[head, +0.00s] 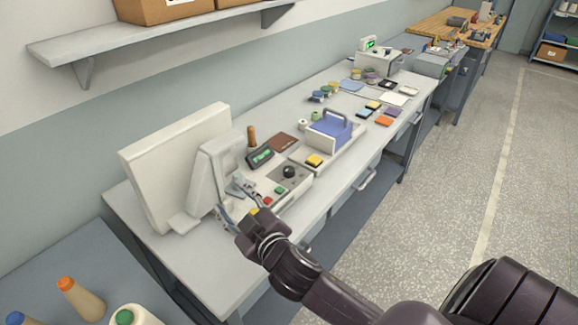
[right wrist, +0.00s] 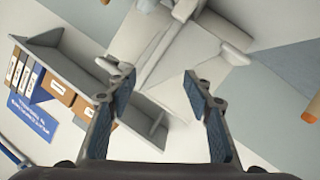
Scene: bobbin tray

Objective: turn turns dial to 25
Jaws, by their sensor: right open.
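The likely turns dial is a black round knob (head: 289,172) on the light control panel (head: 296,186) of the white winding machine (head: 218,170). The number it points to is too small to read. A dark counter with a green display (head: 261,156) stands behind the panel; its digits are not legible. My right gripper (head: 236,202) is open and empty, in front of the machine and left of the knob in the head view. Its spread fingers also show in the right wrist view (right wrist: 158,85), with no knob between them. My left gripper is not in view.
Red and green buttons (head: 279,190) sit near the knob. A blue tray with a handle (head: 330,133), a yellow block (head: 314,160) and a brown pad (head: 284,143) lie beyond. A wall shelf (head: 150,34) hangs above.

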